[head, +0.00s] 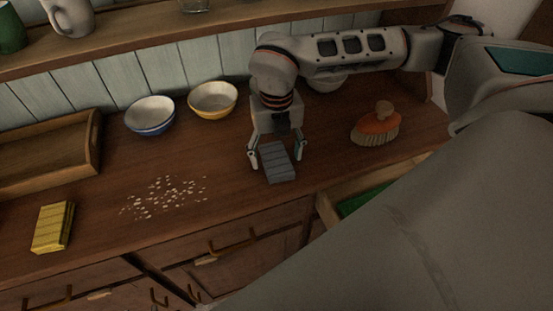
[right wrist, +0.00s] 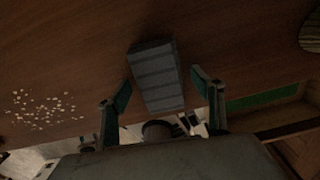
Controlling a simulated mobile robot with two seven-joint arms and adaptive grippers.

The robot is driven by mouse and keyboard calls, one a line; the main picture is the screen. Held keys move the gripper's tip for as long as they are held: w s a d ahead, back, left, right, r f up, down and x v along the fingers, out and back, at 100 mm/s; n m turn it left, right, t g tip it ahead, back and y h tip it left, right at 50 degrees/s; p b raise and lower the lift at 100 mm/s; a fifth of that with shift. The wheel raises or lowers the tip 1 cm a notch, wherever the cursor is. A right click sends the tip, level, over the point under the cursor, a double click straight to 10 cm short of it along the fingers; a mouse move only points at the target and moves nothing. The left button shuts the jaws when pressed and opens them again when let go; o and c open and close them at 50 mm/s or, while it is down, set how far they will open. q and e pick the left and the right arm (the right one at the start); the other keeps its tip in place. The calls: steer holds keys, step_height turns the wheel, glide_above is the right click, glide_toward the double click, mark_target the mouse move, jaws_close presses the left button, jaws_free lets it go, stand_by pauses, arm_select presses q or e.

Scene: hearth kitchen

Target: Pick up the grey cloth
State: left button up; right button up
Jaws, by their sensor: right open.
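The grey cloth (head: 278,163) is a folded, striped block lying on the wooden counter in the head view. It also shows in the right wrist view (right wrist: 156,76), lying partly between the two fingers and reaching beyond them. My right gripper (head: 277,158) is open over the cloth, with one finger on each side of it. In the right wrist view, gaps show between the cloth and both fingers of my right gripper (right wrist: 162,88). Whether the fingertips touch the counter I cannot tell. My left gripper is not in view.
A scrubbing brush (head: 376,127) stands right of the gripper. A blue bowl (head: 150,116) and a yellow bowl (head: 213,99) stand behind. Pale crumbs (head: 165,197) and a yellow cloth (head: 53,227) lie left, near a wooden tray (head: 50,180). An open drawer (head: 327,210) is at the front.

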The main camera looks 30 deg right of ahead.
mark_target(276, 157)
steer(key=c, duration=1.1)
steer(key=shift+c, duration=0.2)
step_height(276, 157, up, 20)
steer(key=o, duration=0.4)
steer(key=c, duration=0.3)
steer(key=shift+w, duration=0.1)
steer(key=shift+c, duration=0.2)
